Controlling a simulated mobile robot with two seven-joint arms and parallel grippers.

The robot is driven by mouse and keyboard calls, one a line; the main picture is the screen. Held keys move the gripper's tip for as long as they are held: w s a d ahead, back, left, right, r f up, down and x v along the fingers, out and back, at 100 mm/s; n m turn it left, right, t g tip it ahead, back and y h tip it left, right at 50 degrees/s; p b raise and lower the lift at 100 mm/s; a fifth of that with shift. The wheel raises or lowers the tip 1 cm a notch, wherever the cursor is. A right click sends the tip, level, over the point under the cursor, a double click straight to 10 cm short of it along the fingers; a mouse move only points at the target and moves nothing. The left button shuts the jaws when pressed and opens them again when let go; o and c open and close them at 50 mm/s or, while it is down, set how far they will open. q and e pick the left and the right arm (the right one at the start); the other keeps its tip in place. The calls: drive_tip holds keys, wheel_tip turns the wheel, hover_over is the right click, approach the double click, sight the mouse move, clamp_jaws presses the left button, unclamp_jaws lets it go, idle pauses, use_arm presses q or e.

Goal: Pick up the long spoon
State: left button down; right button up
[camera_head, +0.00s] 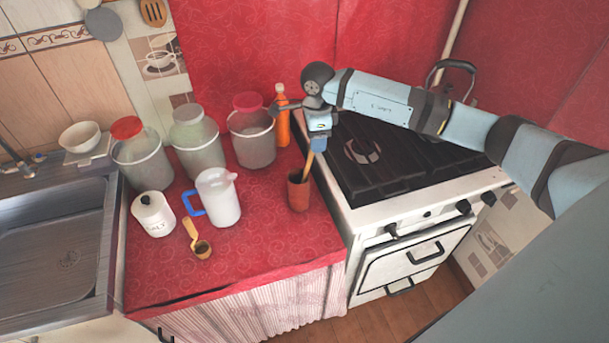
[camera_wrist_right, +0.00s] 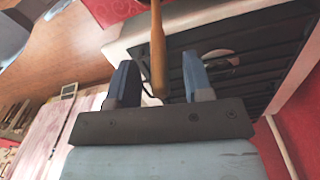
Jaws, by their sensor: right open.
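The long spoon is a wooden stick (camera_head: 308,165) standing tilted in a brown cup (camera_head: 298,192) on the red counter; its lower end is hidden in the cup. My right gripper (camera_head: 318,146) is above the cup, at the top of the handle. In the right wrist view the handle (camera_wrist_right: 157,45) runs between the two blue fingers of the right gripper (camera_wrist_right: 157,82), which are apart, with a gap on each side. My left gripper is in neither view.
A stove (camera_head: 375,165) with black grates stands right of the cup. An orange bottle (camera_head: 282,120) is behind. The counter's front right is clear.

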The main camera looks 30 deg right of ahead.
drive_tip(key=shift+f, duration=0.2)
clamp_jaws()
drive_tip(key=shift+r, duration=0.15)
